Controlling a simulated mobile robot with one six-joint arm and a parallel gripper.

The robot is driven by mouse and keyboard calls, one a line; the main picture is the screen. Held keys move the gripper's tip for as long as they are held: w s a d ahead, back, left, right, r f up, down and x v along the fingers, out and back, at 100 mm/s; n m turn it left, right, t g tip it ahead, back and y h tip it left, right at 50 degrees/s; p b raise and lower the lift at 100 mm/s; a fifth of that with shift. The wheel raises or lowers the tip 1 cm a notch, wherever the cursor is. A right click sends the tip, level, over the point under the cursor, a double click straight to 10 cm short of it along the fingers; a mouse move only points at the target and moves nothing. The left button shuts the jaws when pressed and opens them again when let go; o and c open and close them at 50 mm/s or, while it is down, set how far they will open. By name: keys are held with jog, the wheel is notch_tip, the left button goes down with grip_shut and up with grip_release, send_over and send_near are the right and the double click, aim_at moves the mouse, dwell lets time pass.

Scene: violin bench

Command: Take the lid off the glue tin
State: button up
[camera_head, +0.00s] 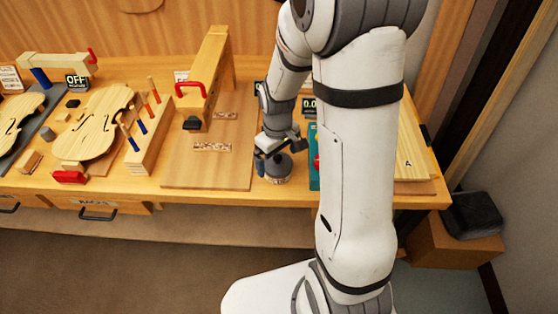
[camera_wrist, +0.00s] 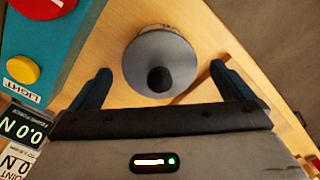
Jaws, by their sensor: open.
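The glue tin (camera_head: 278,180) stands on the bench near its front edge, left of my arm. Its grey lid (camera_head: 281,165) is on top. In the wrist view the lid (camera_wrist: 181,57) shows from above as a grey disc with a dark round knob (camera_wrist: 159,79), and a strip of the tin's side (camera_wrist: 157,30) shows behind it. My gripper (camera_head: 272,151) is at the tin's top. In the wrist view my gripper (camera_wrist: 160,78) is open, with one finger on each side of the lid and a gap to both. I cannot tell its exact height above the knob.
A teal box (camera_wrist: 60,50) with a yellow button stands close to one finger, right of the tin in the head view (camera_head: 313,172). A wooden board (camera_head: 207,172) lies left of the tin. A rack of tools (camera_head: 148,140) and violin bodies (camera_head: 92,128) are further left.

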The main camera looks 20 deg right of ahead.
jog(key=shift+f, duration=0.1)
jog(key=c, duration=1)
